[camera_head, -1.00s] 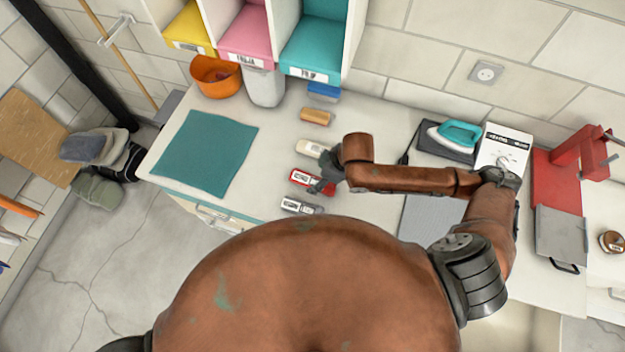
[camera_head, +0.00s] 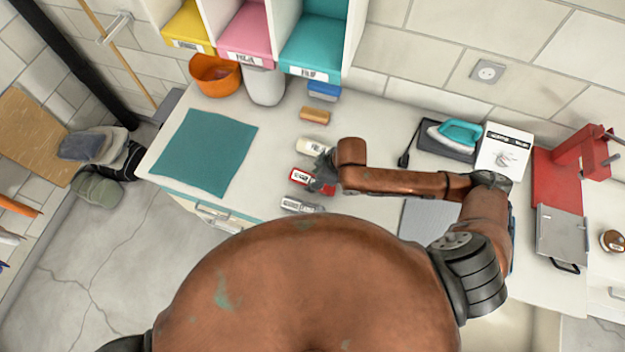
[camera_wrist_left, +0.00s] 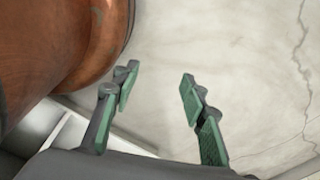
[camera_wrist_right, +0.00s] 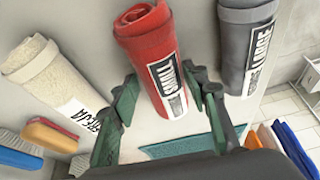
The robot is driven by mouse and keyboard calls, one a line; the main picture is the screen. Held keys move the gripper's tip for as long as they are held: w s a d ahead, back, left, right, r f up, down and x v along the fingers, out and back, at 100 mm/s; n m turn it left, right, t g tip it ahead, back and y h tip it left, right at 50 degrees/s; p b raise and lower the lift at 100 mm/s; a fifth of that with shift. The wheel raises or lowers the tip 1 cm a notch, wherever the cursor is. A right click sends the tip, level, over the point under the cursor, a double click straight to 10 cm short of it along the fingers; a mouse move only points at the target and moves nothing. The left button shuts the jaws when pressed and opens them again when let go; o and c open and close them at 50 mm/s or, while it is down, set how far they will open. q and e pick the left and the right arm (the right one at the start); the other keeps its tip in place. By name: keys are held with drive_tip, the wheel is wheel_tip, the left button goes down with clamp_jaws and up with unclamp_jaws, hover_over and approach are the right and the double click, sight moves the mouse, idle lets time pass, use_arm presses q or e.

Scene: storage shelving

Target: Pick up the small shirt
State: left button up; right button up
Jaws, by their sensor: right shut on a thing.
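The small shirt is a rolled red cloth (camera_head: 303,178) with a white SMALL label; it lies on the worktop between a cream roll (camera_head: 311,146) and a grey roll (camera_head: 301,205). My right gripper (camera_head: 323,172) is over its right end. In the right wrist view my right gripper (camera_wrist_right: 160,82) has a finger on each side of the small shirt (camera_wrist_right: 148,50) and is shut on it. I cannot tell whether the roll is clear of the worktop. My left gripper (camera_wrist_left: 158,78) is open and empty above the floor, seen only in the left wrist view.
The cream and grey rolls lie close on either side. A teal mat (camera_head: 205,152) lies to the left. An orange basket (camera_head: 216,76), a wooden brush (camera_head: 315,116) and coloured cubbies stand behind. An iron (camera_head: 455,133) and a red press (camera_head: 560,180) are to the right.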

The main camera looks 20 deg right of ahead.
drive_tip(key=c, duration=0.4)
